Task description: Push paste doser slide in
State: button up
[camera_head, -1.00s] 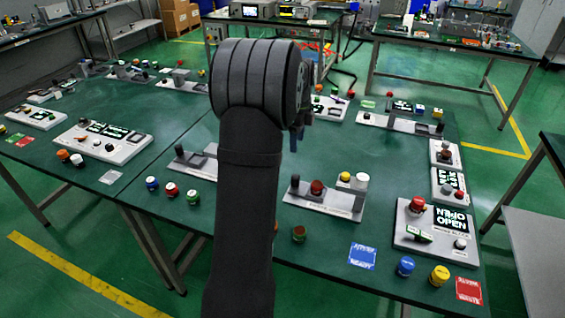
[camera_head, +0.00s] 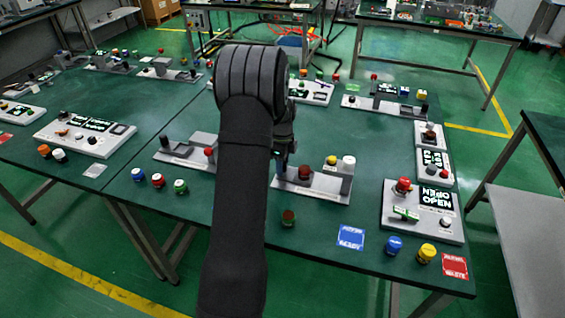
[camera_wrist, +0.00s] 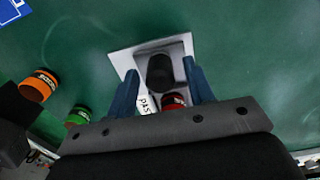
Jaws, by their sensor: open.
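The paste doser in the head view appears to be the pale-based fixture (camera_head: 318,191) just right of my arm. It carries a dark red knob, a yellow-topped part and a white cylinder. My gripper (camera_head: 281,163) is at its left end, partly hidden by my own arm. In the wrist view, a fixture with a partly hidden label starting "PAS" (camera_wrist: 143,104) lies beneath my gripper (camera_wrist: 160,84). The two blue fingers are open, one on each side of a dark cylinder (camera_wrist: 160,72). A red part (camera_wrist: 174,100) sits closer to the palm. Contact cannot be told.
An orange can (camera_wrist: 40,85) and a green can (camera_wrist: 78,116) stand left of the fixture in the wrist view. A blue card (camera_head: 350,238), a blue can (camera_head: 394,246) and a yellow can (camera_head: 426,253) lie along the near edge. Other fixtures stand around.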

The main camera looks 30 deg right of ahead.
aim_at(310, 178)
grip_shut()
jog(key=s+d, duration=0.6)
jog(key=shift+s+d, duration=0.3)
jog(key=shift+d, duration=0.05)
jog(key=shift+c, duration=0.7)
grip_release()
jog(key=shift+d, duration=0.1)
jog(key=shift+o, duration=0.7)
notch_tip(310, 178, up, 17)
jog(key=shift+r, duration=0.2)
jog(key=shift+f, duration=0.1)
